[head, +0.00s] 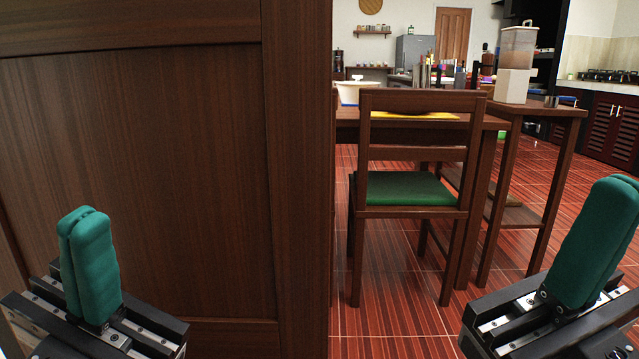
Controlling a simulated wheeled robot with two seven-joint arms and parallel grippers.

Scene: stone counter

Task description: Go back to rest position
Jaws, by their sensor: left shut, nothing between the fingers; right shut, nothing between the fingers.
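My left gripper (88,262) is at the lower left of the head view, in front of a dark wooden panel. Its two green fingers are pressed together with nothing between them. My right gripper (598,240) is at the lower right, in front of the red tiled floor. Its green fingers are also together and empty. Both grippers point upward and stand wide apart. The lower parts of both grippers are cut off by the picture's bottom edge.
A large wooden panel (160,180) fills the left half, close by. A wooden chair with a green seat (408,188) stands at a table holding a white pot (358,92) and a dispenser (516,60).

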